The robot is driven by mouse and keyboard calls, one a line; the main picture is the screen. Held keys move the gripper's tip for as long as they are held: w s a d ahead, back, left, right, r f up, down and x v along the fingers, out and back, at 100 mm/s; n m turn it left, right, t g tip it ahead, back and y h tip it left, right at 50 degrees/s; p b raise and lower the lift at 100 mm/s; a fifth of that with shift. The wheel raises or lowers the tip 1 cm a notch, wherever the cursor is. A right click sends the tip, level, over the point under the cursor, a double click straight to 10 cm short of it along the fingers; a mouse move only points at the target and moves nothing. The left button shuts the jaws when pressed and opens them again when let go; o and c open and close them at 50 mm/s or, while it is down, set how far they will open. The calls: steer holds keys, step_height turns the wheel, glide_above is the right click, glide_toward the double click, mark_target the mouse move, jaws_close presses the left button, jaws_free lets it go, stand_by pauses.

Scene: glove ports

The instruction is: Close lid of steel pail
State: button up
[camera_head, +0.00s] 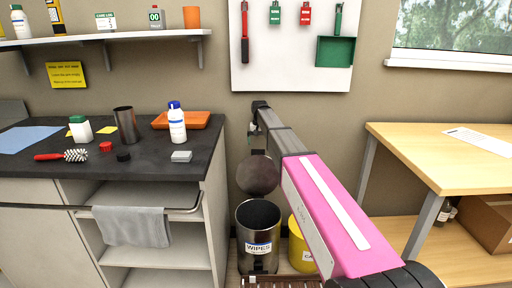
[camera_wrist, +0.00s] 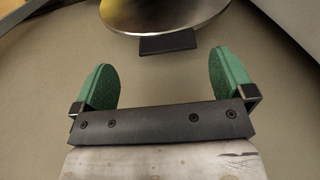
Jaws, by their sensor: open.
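The steel pail (camera_head: 257,262) stands on the floor between the counter and the wooden table, with a "WIPES" label on its front. Its round dark lid (camera_head: 258,175) stands up, raised above the back of the open rim. In the wrist view the lid's shiny metal disc (camera_wrist: 165,14) is at the top edge, with a dark tab (camera_wrist: 168,42) on its near edge. My gripper (camera_wrist: 165,80) is open and empty, its green-padded fingers apart and just short of the tab. In the head view my arm reaches above and behind the lid; the fingertips are not clear.
A yellow bin (camera_head: 300,245) stands right beside the pail, partly behind my arm. The dark counter (camera_head: 90,165) is on the left, with a towel (camera_head: 131,226) on its rail. The wooden table (camera_head: 440,155) is on the right. A tool board (camera_head: 291,70) hangs on the wall behind.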

mark_target(258, 151)
steer(key=shift+w+a+r, duration=0.25)
steer(key=shift+w+a, duration=0.15)
steer(key=shift+w, duration=0.3)
steer(key=shift+s+f, duration=0.1)
steer(key=shift+f, duration=3.55)
